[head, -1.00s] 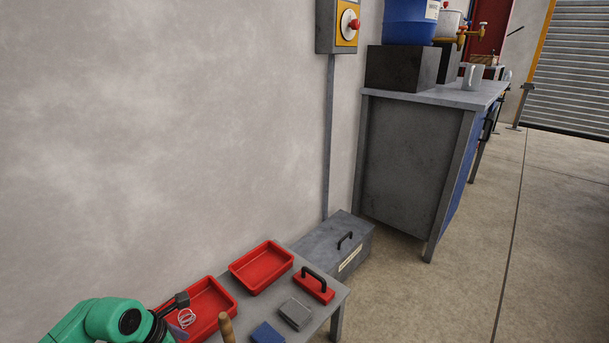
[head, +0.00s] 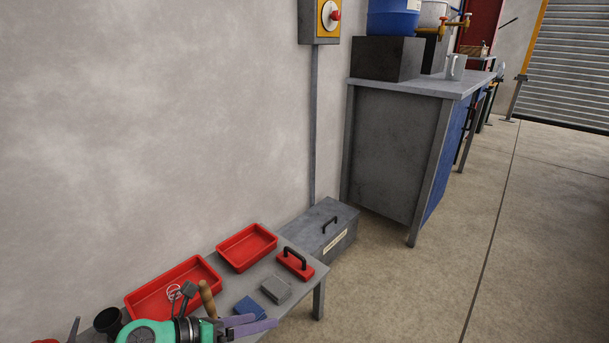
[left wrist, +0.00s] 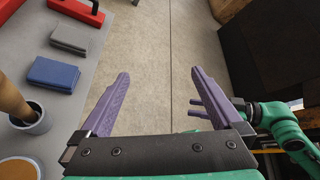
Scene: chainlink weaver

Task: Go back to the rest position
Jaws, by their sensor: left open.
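My left gripper (head: 262,322) is low in the head view, over the front edge of the grey bench (head: 232,287). Its purple fingers are spread apart. In the left wrist view the gripper (left wrist: 160,78) has only bare concrete floor between its fingers and holds nothing. At the right of the left wrist view a green arm of mine shows, with two small purple prongs (left wrist: 194,108) partly hidden behind a left finger. They look like my right gripper, and their opening cannot be judged. My right gripper is not seen in the head view.
The bench carries a red tray (head: 146,304) with pale rings, an empty red tray (head: 231,265), a red block with black handle (head: 297,268), a grey block (head: 276,290) and a blue block (head: 250,307). A grey toolbox (head: 318,243) stands behind. Open floor (head: 400,300) lies right.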

